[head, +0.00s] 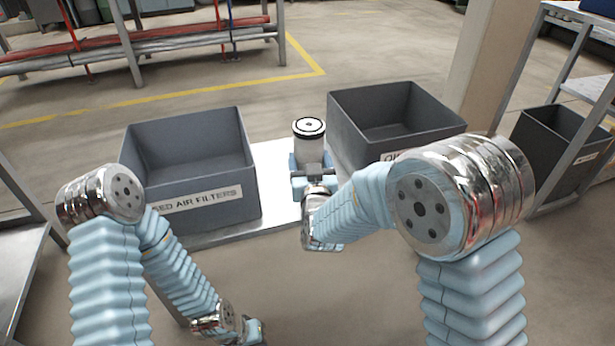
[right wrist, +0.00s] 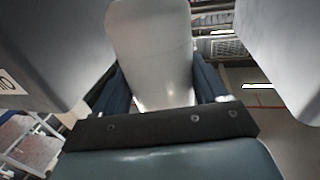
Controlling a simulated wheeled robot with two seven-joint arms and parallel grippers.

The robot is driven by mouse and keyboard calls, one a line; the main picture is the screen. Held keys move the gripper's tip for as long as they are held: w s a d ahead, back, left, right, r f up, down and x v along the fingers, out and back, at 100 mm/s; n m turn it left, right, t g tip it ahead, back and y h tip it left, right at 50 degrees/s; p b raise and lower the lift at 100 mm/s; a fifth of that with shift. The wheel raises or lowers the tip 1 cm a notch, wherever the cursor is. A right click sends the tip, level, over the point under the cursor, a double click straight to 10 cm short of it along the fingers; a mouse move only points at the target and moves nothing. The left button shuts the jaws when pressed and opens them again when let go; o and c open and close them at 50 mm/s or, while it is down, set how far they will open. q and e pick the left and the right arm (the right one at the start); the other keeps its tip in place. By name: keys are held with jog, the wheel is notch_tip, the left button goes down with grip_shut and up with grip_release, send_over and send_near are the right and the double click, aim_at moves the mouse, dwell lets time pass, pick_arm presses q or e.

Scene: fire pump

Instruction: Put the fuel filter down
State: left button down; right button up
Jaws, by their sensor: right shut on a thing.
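The fuel filter (head: 310,145) is a white cylinder with a black-rimmed top. It stands upright between the two grey bins, over the white tabletop (head: 277,178). My right gripper (head: 309,168) is shut on it from the near side. In the right wrist view the white filter (right wrist: 153,50) is between the two dark blue fingers (right wrist: 160,90). I cannot tell whether the filter's base touches the tabletop; the gripper hides it. My left gripper (head: 252,332) is low at the bottom of the head view, away from the table, and its fingers are not clear.
A grey bin labelled for used air filters (head: 200,215) stands left of the filter. Another grey bin (head: 365,135) stands close on its right, its label partly hidden by my right arm. A narrow white strip lies between the bins.

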jog(key=shift+w+a+f, duration=0.15)
jog(key=shift+w+f, duration=0.7)
jog(key=shift+f, duration=0.15)
jog(key=shift+w+f+b, duration=0.15)
jog(key=shift+f+b, duration=0.15)
jog(key=shift+f, duration=0.65)
jog(key=shift+w+f+b, duration=0.15)
jog(key=shift+f+b, duration=0.1)
jog(key=shift+f, duration=0.65)
